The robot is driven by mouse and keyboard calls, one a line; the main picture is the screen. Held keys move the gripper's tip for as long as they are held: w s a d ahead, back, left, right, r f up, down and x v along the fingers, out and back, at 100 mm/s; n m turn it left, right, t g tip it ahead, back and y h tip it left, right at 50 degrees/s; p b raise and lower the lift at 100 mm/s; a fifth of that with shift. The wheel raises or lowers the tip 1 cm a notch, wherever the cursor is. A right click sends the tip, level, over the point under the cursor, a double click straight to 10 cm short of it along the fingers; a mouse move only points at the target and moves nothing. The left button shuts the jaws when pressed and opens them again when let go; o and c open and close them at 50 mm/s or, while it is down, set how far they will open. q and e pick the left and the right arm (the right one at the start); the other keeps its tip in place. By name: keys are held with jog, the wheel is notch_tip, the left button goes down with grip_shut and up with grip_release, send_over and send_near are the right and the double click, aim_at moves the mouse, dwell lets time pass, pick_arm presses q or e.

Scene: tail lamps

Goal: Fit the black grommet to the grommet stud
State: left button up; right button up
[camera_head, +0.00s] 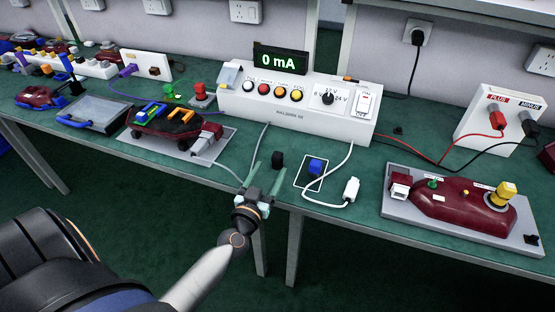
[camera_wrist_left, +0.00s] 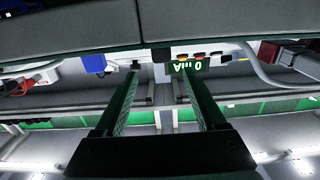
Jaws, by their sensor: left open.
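A small black block (camera_head: 278,160), which looks like the black grommet, stands on the green bench top left of a blue block. It also shows in the left wrist view (camera_wrist_left: 137,66), upside down. My left gripper (camera_head: 266,178) is open and empty at the bench's front edge, with its fingers pointing toward the black block and apart from it. The wrist view shows both fingers (camera_wrist_left: 158,88) spread. A dark red lamp unit (camera_head: 465,205) on a grey plate at the right carries a green peg and a yellow part. I cannot tell which part is the grommet stud. My right gripper is out of view.
The blue block (camera_head: 316,166) sits on an outlined mat beside a white plug (camera_head: 351,189) with a cable. A white power unit (camera_head: 300,110) with a "0 mA" display (camera_head: 280,60) stands behind. Another lamp unit (camera_head: 178,126) lies left. Red and black leads cross the bench at right.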

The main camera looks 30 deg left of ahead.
aim_at(275, 160)
pick_arm(q)
jog(key=x, duration=0.2)
jog(key=b+x, duration=0.1)
jog(key=x, duration=0.3)
jog(key=shift+w+a+f+b, duration=0.2)
jog(key=shift+w+f+b, duration=0.05)
jog(key=shift+f+b, duration=0.15)
jog(key=shift+w+a, duration=0.15)
jog(key=shift+w, duration=0.35)
jog(key=shift+c, duration=0.4)
grip_shut()
